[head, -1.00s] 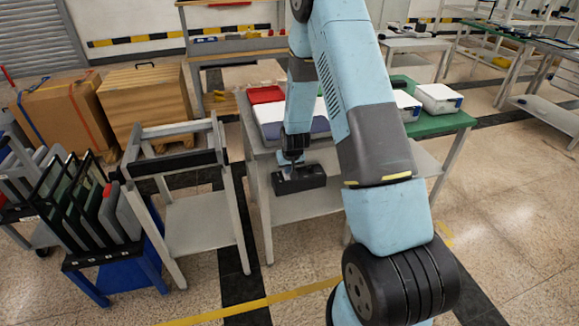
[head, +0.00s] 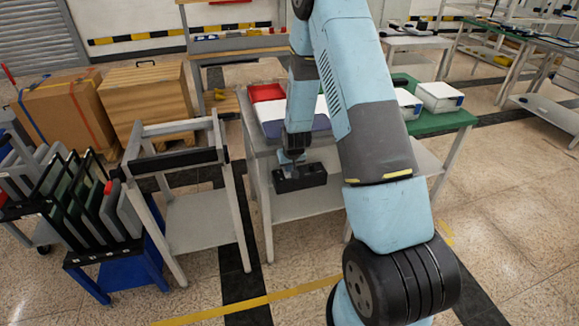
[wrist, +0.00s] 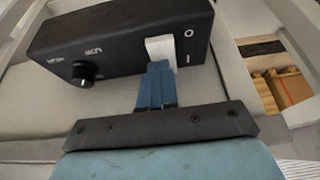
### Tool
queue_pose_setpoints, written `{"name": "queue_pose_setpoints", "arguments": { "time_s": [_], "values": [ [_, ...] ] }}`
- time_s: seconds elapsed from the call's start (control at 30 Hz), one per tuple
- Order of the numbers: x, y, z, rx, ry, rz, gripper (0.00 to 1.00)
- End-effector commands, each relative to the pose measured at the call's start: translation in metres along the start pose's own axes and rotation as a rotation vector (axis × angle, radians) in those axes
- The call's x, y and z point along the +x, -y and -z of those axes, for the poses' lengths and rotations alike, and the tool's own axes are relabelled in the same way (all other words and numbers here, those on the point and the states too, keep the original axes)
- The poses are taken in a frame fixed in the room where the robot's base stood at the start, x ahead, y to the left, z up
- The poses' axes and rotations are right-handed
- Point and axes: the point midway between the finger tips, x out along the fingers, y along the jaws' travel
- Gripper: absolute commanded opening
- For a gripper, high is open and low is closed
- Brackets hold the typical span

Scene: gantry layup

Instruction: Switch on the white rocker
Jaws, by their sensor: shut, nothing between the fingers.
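A black control box (head: 313,176) sits at the front edge of the grey table. In the wrist view the black box (wrist: 115,40) carries a white rocker (wrist: 160,46), with an "O" beside its upper part and an "I" beside its lower part. A round black knob (wrist: 84,74) is to its left. My gripper (wrist: 157,66) is shut and empty, its blue fingertips at the lower end of the rocker and covering part of it. I cannot tell whether they touch it or which way it is tilted. In the head view my gripper (head: 290,158) is just above the box.
White cases (head: 440,97) are on the green bench at right. An empty grey frame stand (head: 200,212) and a rack of panels (head: 85,200) stand at left. A wooden crate (head: 150,100) is behind them.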

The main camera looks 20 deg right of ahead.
Motion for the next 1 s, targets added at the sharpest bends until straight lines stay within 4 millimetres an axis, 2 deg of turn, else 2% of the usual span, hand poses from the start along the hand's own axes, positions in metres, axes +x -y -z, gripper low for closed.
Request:
{"name": "queue_pose_setpoints", "arguments": {
  "time_s": [0.03, 0.13, 0.6, 0.77, 1.0],
  "values": [
    [0.001, 0.000, -0.013, 0.000, 0.024, 0.001, 0.00],
    [0.000, 0.000, -0.018, 0.000, 0.028, 0.001, 0.00],
    [-0.004, 0.000, -0.019, 0.001, 0.029, 0.000, 0.00],
    [-0.020, 0.000, -0.013, 0.000, 0.019, 0.000, 0.00],
    [-0.055, 0.000, -0.005, 0.000, 0.005, 0.000, 0.00]
  ]
}}
